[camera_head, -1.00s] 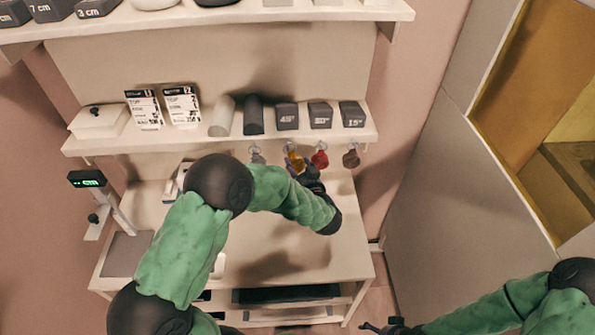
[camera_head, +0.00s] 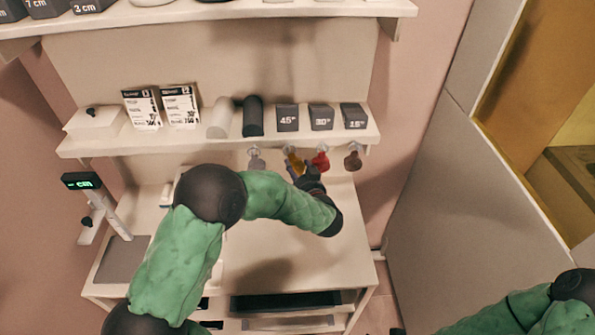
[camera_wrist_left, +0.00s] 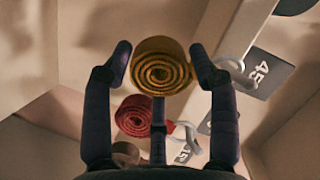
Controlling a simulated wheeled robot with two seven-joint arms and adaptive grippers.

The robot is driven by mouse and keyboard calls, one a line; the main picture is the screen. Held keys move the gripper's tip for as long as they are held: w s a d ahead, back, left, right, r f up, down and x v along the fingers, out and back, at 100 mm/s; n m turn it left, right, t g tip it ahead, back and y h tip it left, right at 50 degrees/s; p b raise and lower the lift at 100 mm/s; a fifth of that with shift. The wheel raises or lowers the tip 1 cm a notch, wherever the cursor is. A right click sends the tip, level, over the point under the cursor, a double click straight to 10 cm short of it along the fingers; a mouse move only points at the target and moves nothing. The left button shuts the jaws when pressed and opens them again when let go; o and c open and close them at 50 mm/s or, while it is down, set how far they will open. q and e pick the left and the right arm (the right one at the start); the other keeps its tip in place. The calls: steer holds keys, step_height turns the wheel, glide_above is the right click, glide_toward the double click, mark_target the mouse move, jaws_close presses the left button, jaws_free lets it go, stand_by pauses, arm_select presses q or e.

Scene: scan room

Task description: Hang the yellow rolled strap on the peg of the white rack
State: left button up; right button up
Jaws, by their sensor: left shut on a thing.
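The yellow rolled strap (camera_head: 294,160) is just under the middle shelf of the white rack (camera_head: 200,146), in line with the row of pegs. My left gripper (camera_head: 305,174) is shut on it. In the left wrist view the yellow roll (camera_wrist_left: 160,68) shows its spiral face between the two fingertips. A pale peg (camera_wrist_left: 236,70) shows to its right, apart from the roll in that picture. I cannot tell whether the strap touches its peg. Only a dark sliver of my right gripper (camera_head: 398,331) shows at the bottom edge.
A grey roll (camera_head: 256,162), a red roll (camera_head: 321,161) and a brown roll (camera_head: 353,161) hang beside the yellow one. Angle blocks (camera_head: 287,118), cylinders (camera_head: 253,116) and boxes stand on the shelf above. The lower tabletop (camera_head: 290,250) is largely clear.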

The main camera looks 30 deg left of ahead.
stand_by(0.4)
arm_select(q)
steer(key=o, duration=1.2)
steer(key=shift+s, duration=0.1)
steer(key=v, duration=1.2)
steer(key=shift+f, duration=0.1)
